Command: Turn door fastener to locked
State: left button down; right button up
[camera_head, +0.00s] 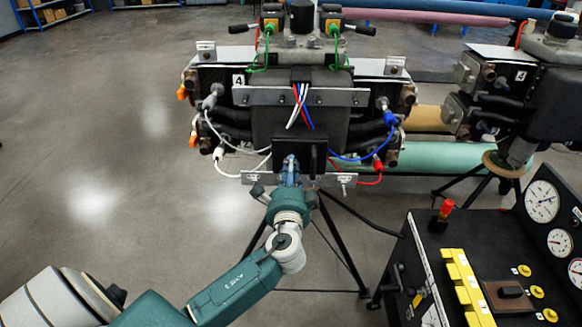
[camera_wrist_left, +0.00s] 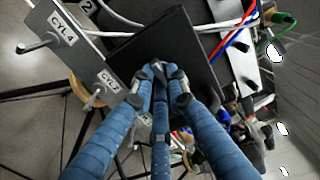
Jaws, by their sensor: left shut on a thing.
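My left gripper (camera_head: 290,168) reaches up to the front of a black door panel (camera_head: 312,145) on the middle of the turbine stand marked 4. In the left wrist view its blue fingers (camera_wrist_left: 161,78) come together close against the black panel (camera_wrist_left: 150,40). They are shut on the door fastener, which the fingertips hide. I cannot tell from these views which way the fastener is turned. My right gripper is in neither view.
White, blue and red cables hang around the panel. A metal plate with small valve handles (camera_wrist_left: 75,50) is beside the fingers. A gauge console (camera_head: 480,255) stands at the right. Tripod legs stand below, and open floor (camera_head: 110,140) lies at the left.

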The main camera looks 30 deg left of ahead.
pick_arm(q)
jog(key=shift+f, duration=0.1)
jog(key=c, duration=1.7)
grip_release()
jog(key=v, duration=1.2)
jog(key=shift+s, duration=0.1)
